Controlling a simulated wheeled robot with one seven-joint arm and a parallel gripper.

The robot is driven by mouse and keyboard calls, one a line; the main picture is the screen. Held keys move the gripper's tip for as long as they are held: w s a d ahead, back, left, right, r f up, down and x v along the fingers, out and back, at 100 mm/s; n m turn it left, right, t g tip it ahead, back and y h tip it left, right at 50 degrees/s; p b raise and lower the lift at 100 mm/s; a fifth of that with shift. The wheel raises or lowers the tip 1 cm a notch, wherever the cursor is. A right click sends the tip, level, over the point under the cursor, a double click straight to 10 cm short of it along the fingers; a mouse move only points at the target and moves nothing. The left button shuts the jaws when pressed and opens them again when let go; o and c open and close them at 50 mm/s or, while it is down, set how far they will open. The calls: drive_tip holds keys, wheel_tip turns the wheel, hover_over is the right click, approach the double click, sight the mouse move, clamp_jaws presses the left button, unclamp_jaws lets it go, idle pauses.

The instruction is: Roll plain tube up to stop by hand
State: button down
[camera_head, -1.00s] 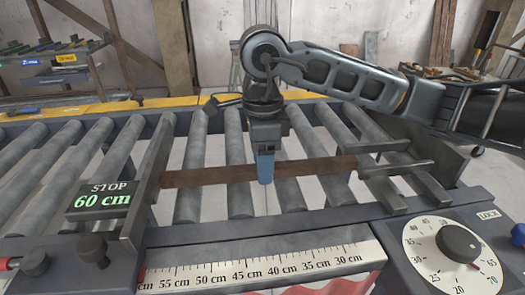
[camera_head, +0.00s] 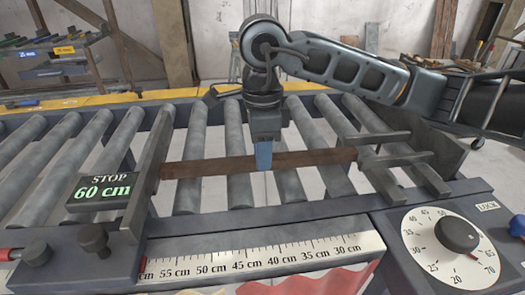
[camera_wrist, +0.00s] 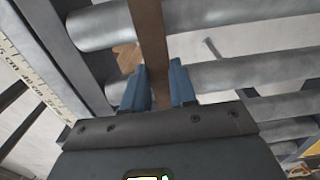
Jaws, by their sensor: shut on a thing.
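The plain tube is a long brown bar (camera_head: 215,166) lying across the rollers in the head view. Its left end is at the upright stop plate (camera_head: 150,165); I cannot tell whether they touch. Its right end is at the grey forked pusher (camera_head: 385,160). My gripper (camera_head: 264,157) points down at the tube's middle and is shut on it. In the wrist view the tube (camera_wrist: 150,40) runs between the two blue fingers (camera_wrist: 160,88). The stop display (camera_head: 100,189) reads "STOP 60 cm".
A cm scale (camera_head: 260,257) runs along the front rail. A dial (camera_head: 450,248) with a black knob is at the right, beside a LOCK label (camera_head: 488,206). Dark knobs (camera_head: 93,238) stand at the front left. Grey rollers (camera_head: 60,140) extend left beyond the stop.

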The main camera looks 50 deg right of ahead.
drive_tip(key=c, duration=0.8)
unclamp_jaws()
drive_tip(key=shift+r+b, duration=0.45)
drive_tip(key=shift+r, duration=3.45)
drive_tip(key=shift+r, duration=0.1)
